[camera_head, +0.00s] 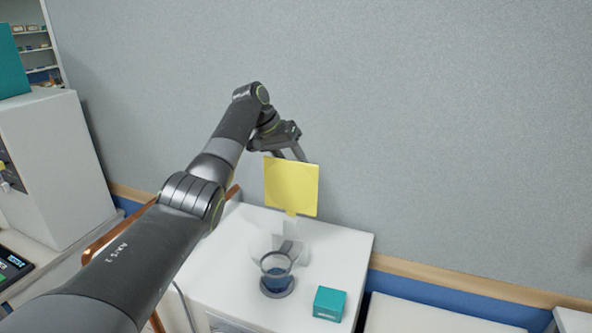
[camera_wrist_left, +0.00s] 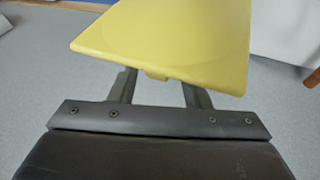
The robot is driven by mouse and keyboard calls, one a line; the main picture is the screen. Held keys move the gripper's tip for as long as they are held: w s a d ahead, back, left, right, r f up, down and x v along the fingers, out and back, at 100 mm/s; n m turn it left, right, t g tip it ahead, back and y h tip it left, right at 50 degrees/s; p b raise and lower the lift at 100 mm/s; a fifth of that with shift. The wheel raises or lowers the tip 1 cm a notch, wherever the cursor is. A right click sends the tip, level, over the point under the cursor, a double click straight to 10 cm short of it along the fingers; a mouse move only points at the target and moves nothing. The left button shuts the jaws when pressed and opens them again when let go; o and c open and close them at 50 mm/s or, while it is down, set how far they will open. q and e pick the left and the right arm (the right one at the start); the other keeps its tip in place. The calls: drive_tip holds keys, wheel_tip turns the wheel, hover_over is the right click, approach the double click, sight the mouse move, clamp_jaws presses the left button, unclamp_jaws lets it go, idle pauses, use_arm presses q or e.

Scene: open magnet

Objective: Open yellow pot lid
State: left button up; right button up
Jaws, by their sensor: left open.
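The yellow lid (camera_head: 291,184) is a flat square plate. It stands nearly upright above the white cabinet top, with a small tab at its lower edge. In the left wrist view the yellow lid (camera_wrist_left: 185,38) fills the upper middle. My left gripper (camera_head: 288,156) is at the lid's upper edge, on its wall side, with its fingers apart. In the wrist view the fingers of my left gripper (camera_wrist_left: 160,90) reach toward the lid, and their tips are hidden by it. I cannot tell whether they touch it. The pot under the lid is not clear. My right gripper is not seen.
A clear glass vessel with a dark blue base (camera_head: 278,272) stands on the white cabinet (camera_head: 225,262), in front of the lid. A teal box (camera_head: 329,304) sits at its right front. A grey wall (camera_head: 440,140) rises close behind. A taller white cabinet (camera_head: 55,165) stands at left.

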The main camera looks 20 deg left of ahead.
use_arm(q)
drive_tip(key=b+v, duration=0.4)
drive_tip(key=v, duration=1)
drive_tip(key=shift+a+r, duration=0.2)
drive_tip(key=shift+r, duration=0.15)
drive_tip(key=shift+s, duration=0.1)
